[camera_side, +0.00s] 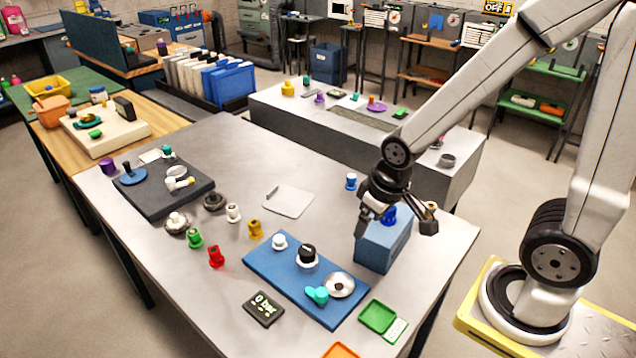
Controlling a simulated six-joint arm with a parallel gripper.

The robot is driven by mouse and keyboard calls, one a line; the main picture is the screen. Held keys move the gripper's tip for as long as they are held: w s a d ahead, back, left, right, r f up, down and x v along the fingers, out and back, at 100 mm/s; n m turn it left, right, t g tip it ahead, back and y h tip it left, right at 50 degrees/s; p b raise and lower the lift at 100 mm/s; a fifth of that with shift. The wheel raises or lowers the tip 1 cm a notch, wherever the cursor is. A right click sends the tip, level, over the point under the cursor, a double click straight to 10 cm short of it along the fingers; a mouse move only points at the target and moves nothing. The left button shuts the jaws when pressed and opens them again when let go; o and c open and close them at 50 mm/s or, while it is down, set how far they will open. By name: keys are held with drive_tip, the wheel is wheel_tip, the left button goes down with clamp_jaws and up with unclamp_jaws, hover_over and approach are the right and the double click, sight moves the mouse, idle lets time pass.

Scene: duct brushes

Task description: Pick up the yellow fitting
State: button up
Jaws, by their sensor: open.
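The yellow fitting (255,229) stands upright on the grey table, left of the middle, between a red fitting (215,256) and a white fitting (279,241). My gripper (397,224) is well to the right of it, at the right side of the table. Its fingers are spread apart above a blue box (384,244). A blue piece (389,215) shows between the fingers, on or just above the box; I cannot tell whether they touch it. Nothing touches the yellow fitting.
A blue mat (262,281) with a black-topped knob (307,254) and a silver disc (339,285) lies in front of the yellow fitting. Green (195,239) and white (233,212) fittings stand close by. A light flat plate (289,201) lies behind.

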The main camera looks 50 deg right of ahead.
drive_tip(key=w+f+m+g+y, duration=0.1)
drive_tip(key=w+f+m+g, duration=0.1)
drive_tip(key=w+m, duration=0.65)
drive_tip(key=m+y, duration=0.7)
approach(255, 228)
drive_tip(key=f+m+y, duration=0.1)
drive_tip(key=d+f+m+y, duration=0.1)
drive_tip(key=f, duration=0.1)
drive_tip(key=w+d+f+m+t+y, duration=0.1)
drive_tip(key=shift+f, duration=0.35)
drive_tip(key=shift+s+d+f+m+t+y, duration=0.15)
drive_tip(key=shift+f+m+y, duration=0.25)
drive_tip(key=shift+y, duration=0.2)
drive_tip(key=shift+d+f+m+t+y, duration=0.15)
drive_tip(key=shift+d+f+m+y, duration=0.1)
drive_tip(key=shift+f+y, duration=0.25)
drive_tip(key=shift+r, duration=0.1)
drive_tip(key=shift+a, duration=0.1)
drive_tip(key=shift+x, duration=1.25)
drive_tip(key=shift+a, duration=0.1)
